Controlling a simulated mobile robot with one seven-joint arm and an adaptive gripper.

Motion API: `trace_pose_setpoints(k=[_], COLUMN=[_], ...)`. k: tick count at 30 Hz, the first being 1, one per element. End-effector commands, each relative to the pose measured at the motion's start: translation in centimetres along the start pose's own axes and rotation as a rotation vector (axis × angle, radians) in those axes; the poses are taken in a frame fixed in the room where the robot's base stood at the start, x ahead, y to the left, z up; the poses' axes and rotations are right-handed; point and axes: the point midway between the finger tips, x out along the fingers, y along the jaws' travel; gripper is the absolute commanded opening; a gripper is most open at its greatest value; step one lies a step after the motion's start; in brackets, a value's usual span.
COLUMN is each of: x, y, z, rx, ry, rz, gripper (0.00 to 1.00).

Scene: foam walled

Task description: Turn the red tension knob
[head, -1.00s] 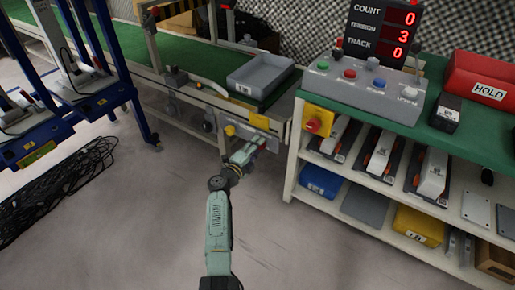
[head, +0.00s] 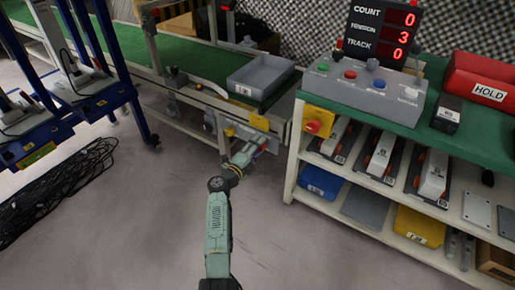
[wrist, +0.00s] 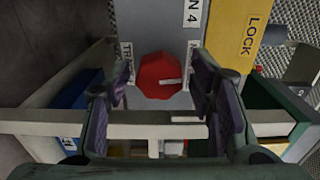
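The red knob (wrist: 159,76) is many-sided with a pale pointer mark, and it sits on a grey panel in the wrist view. My gripper (wrist: 166,84) is open, with one dark finger on each side of the knob. Narrow gaps seem to show between the fingers and the knob; I cannot tell whether either touches. In the head view my gripper (head: 262,142) is at the near side of the conveyor's end, and it mostly hides the knob there. The display (head: 381,32) reads count 0, tension 3, track 0.
A yellow LOCK plate (wrist: 240,32) is right of the knob panel. The bench (head: 293,155) with shelves stands close right of my gripper, with another red button (head: 313,127) on its yellow mount. A grey tray (head: 259,78) is on the conveyor. Open floor lies in front.

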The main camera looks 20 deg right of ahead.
Motion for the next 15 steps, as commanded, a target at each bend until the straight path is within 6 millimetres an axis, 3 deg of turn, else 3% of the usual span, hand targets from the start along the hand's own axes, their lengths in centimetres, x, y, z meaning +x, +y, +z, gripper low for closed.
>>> trace_pose_setpoints(k=[10,15], x=[0.0,0.0], y=[-0.1,-1.9], z=[0.0,0.1], rx=[0.000,0.004], ry=[0.000,0.000], rz=[0.000,-0.002], gripper=[0.55,0.55])
